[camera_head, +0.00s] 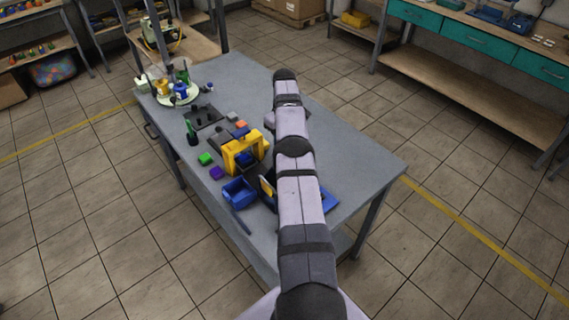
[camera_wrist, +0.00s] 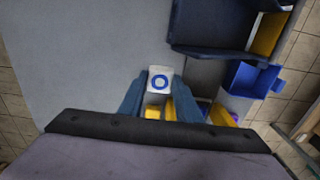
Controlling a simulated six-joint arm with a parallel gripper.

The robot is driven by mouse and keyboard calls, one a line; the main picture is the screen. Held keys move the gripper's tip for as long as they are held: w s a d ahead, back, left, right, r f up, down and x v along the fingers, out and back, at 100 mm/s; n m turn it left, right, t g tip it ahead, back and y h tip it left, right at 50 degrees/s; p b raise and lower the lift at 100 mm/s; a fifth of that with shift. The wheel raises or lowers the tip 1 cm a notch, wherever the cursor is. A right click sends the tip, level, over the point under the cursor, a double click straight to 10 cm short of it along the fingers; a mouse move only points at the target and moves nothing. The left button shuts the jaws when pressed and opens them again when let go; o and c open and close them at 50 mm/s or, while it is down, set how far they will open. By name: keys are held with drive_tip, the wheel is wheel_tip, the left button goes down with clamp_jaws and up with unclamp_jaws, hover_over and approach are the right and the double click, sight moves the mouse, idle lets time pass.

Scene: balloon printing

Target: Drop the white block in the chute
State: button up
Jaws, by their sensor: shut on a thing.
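The white block (camera_wrist: 159,78) shows in the wrist view with a blue ring on its face. It sits between the blue fingers of my gripper (camera_wrist: 159,92), which is shut on it. The grey table top lies beyond the block. In the head view my arm hides the block and the gripper. A yellow frame (camera_head: 240,150) stands on the table left of my arm, with a blue part inside it. I cannot tell for sure which part is the chute.
An open blue bin (camera_head: 238,192) stands at the table's near edge; it also shows in the wrist view (camera_wrist: 248,80). A green block (camera_head: 206,159) and a purple block (camera_head: 217,173) lie left of the yellow frame. The table's right side (camera_head: 355,160) is clear.

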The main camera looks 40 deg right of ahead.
drive_tip(key=shift+w+a+r+p, duration=0.1)
drive_tip(key=shift+a+r+p, duration=0.05)
drive_tip(key=shift+r, duration=0.25)
drive_tip(key=shift+a+r+p, duration=0.1)
drive_tip(key=shift+r+p, duration=0.05)
drive_tip(key=shift+r, duration=0.25)
drive_tip(key=s+a+r+p, duration=0.4)
drive_tip(key=a+r, duration=0.2)
drive_tip(key=r, duration=0.3)
drive_tip(key=s+d+r+p, duration=0.2)
drive_tip(key=s+d+r, duration=0.1)
drive_tip(key=s+r, duration=0.2)
drive_tip(key=shift+s+r, duration=0.35)
drive_tip(key=shift+f, duration=0.15)
drive_tip(key=shift+f+b, duration=3.05)
drive_tip(key=shift+f, duration=0.6)
